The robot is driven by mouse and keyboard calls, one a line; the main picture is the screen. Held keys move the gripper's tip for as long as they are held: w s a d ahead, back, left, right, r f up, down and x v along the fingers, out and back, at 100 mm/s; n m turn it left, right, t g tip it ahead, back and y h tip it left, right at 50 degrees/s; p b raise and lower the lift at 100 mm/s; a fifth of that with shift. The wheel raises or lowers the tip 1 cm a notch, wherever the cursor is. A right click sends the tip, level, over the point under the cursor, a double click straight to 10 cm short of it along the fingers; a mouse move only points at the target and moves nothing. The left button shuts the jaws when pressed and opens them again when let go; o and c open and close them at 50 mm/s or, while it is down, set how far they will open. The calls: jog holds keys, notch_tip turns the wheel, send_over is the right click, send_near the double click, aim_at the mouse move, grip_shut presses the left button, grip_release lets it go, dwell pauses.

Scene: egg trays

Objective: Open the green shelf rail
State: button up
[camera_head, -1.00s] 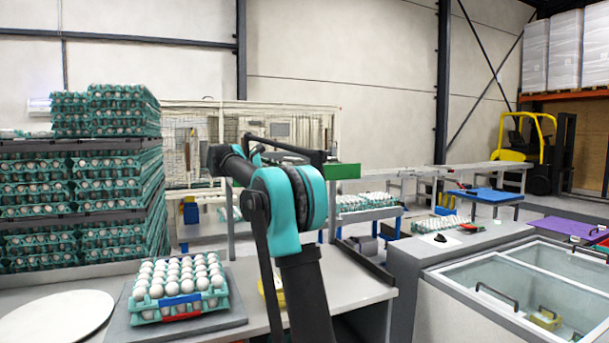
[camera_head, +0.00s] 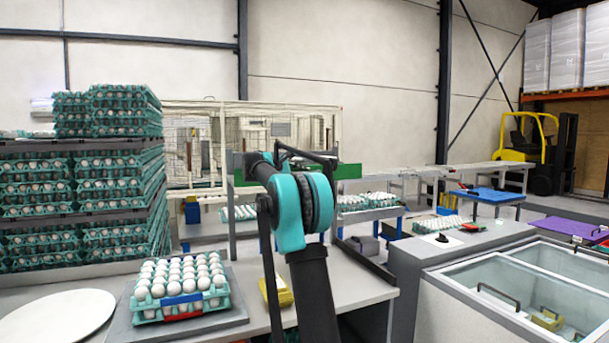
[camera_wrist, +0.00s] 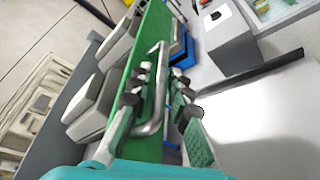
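The green shelf rail (camera_head: 348,171) runs across the shelf behind my arm, which hides its middle part in the head view. In the wrist view the green rail (camera_wrist: 150,45) slants up the picture, with a bent grey metal handle (camera_wrist: 158,92) on it. My gripper (camera_wrist: 162,74) is open, with one finger on each side of the handle. The handle lies between the fingers, and a gap seems to show on both sides; I cannot tell whether either finger touches it. In the head view my gripper is hidden behind my arm.
An egg tray (camera_head: 182,299) stands on the counter (camera_head: 352,292) at left front, with a white round plate (camera_head: 55,318) beside it. A yellow object (camera_head: 281,292) lies near my arm. Tall egg stacks (camera_head: 75,190) stand at left. A glass-topped chest (camera_head: 480,297) is at right.

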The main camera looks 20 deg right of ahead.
jog(key=shift+c, duration=0.2)
grip_shut()
jog(key=shift+s+f, duration=0.1)
notch_tip(320, 180, down, 9)
jog(key=m+h, duration=0.7)
jog(key=m, duration=1.2)
jog(key=shift+s, duration=0.25)
jog(key=shift+m, duration=0.3)
jog(key=shift+o, duration=0.2)
grip_release()
